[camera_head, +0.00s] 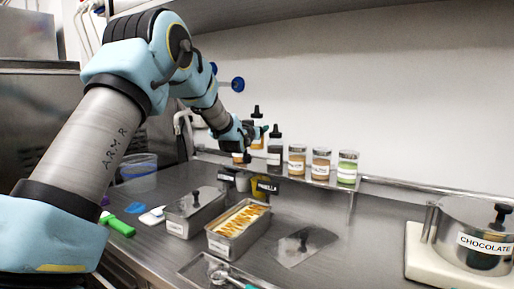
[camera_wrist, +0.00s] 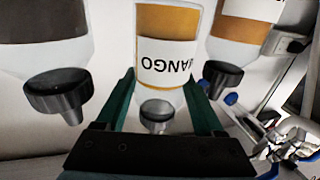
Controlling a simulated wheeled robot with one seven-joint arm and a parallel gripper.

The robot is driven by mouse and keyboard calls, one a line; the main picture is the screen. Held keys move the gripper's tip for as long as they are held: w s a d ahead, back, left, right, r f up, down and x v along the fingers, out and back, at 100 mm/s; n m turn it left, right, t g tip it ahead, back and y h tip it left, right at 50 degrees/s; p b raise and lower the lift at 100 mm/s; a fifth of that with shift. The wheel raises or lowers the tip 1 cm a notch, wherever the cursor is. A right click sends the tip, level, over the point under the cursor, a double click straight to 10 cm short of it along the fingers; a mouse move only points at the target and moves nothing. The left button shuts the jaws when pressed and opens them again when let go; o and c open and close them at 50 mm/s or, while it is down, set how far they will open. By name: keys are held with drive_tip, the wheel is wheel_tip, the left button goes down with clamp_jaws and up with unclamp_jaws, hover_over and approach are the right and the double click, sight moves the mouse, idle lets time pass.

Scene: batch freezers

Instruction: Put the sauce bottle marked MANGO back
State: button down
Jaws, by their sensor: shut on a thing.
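The MANGO sauce bottle (camera_wrist: 167,35) has an orange body, a white label and a nozzle cap. In the wrist view it appears upside down between the two fingers of my gripper (camera_wrist: 168,108), which is shut on it. In the head view my gripper (camera_head: 252,131) is above the back shelf, and the bottle (camera_head: 258,142) shows partly behind it. Its tip stands higher than the dark bottle's, so it looks raised. A dark bottle (camera_head: 274,154) stands to its right and an orange bottle (camera_head: 239,157) to its left. My gripper partly hides the left one.
The back shelf (camera_head: 390,184) also holds several labelled jars (camera_head: 321,164) to the right. Below are a steel counter (camera_head: 340,240), a lidded pan (camera_head: 194,212), an open pan (camera_head: 238,246) and a CHOCOLATE pot (camera_head: 470,235). The shelf right of the jars is clear.

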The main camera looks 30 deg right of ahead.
sight(254, 145)
drive_tip(key=shift+f+p, duration=0.7)
drive_tip(key=shift+f, duration=2.1)
drive_tip(key=shift+f, duration=0.15)
drive_tip(key=shift+c, duration=1.4)
unclamp_jaws()
drive_tip(key=shift+a, duration=0.1)
drive_tip(key=shift+r, duration=0.2)
drive_tip(key=shift+s+a+f, duration=0.15)
drive_tip(key=shift+s+a, duration=0.1)
drive_tip(key=b+v, duration=0.4)
drive_tip(key=v, duration=0.7)
drive_tip(key=shift+s+a, duration=0.15)
drive_tip(key=shift+a, duration=0.05)
